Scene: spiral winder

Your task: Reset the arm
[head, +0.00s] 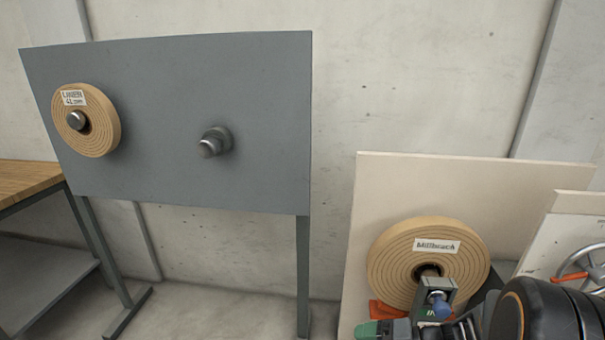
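A tan spiral roll (86,134) with a white label hangs on a peg at the left of a grey upright panel (250,80). A second, bare metal peg (214,142) sticks out of the panel's middle. A larger tan spiral roll (398,255), with a label that seems to read "Millbeach", stands against a cream board (500,190) at the lower right. My dark arm (540,310) enters at the bottom right, in front of the board. What seems to be my gripper (437,300) is small and partly hidden there; its fingers are not clear.
A wooden-topped bench (28,180) stands at the far left. The panel stands on grey legs (303,270). A hand wheel (590,268) with an orange part is at the right edge. Open floor lies between the panel's legs and the cream board.

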